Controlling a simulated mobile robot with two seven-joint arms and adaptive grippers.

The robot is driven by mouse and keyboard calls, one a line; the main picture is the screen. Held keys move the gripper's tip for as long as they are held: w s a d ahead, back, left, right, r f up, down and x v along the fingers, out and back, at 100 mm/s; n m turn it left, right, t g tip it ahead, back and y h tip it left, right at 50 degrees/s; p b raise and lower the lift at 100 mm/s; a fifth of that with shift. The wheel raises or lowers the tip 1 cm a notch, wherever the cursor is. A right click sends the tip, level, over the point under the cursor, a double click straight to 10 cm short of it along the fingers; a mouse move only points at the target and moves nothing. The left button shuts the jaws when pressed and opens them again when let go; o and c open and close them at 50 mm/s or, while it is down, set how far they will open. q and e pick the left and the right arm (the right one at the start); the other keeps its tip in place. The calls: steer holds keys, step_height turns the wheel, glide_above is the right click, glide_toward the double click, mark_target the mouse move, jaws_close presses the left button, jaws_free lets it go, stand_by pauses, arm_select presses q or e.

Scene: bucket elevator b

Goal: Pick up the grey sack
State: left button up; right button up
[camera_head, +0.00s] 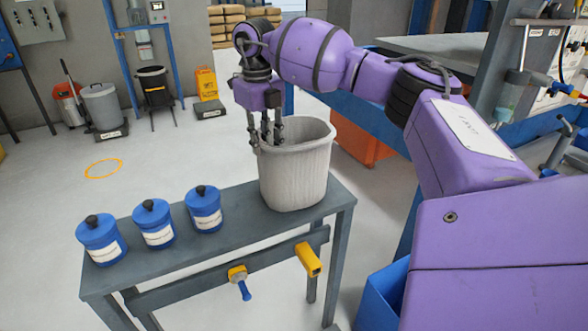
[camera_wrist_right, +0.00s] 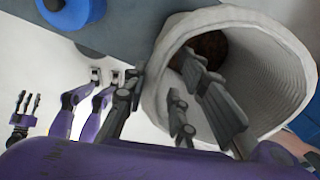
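The grey sack (camera_head: 295,172) is a pale, ribbed, open-topped sack standing upright at the right end of a grey bench. My right gripper (camera_head: 266,136) points down at the sack's left rim. In the right wrist view, the right gripper (camera_wrist_right: 165,95) has one dark finger outside the sack (camera_wrist_right: 275,75) and the others inside its mouth, with the rim between them. The fingers look apart, and I see no firm contact with the wall. In that view, a small dark fingered shape (camera_wrist_right: 24,112) at the left edge may be my left gripper; its state is unclear.
Three blue lidded jars (camera_head: 152,223) stand on the left part of the bench (camera_head: 240,215). A yellow handle (camera_head: 308,259) and a blue-handled tool (camera_head: 240,282) are on the bench front. A blue-framed table (camera_head: 370,125) and an orange box (camera_head: 362,143) stand behind.

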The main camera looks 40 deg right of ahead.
step_height(320, 180, down, 6)
steer(key=shift+s+p, duration=0.2)
steer(key=shift+p, duration=0.15)
steer(key=shift+f, duration=0.1)
steer(key=shift+c, duration=0.5)
jaws_close()
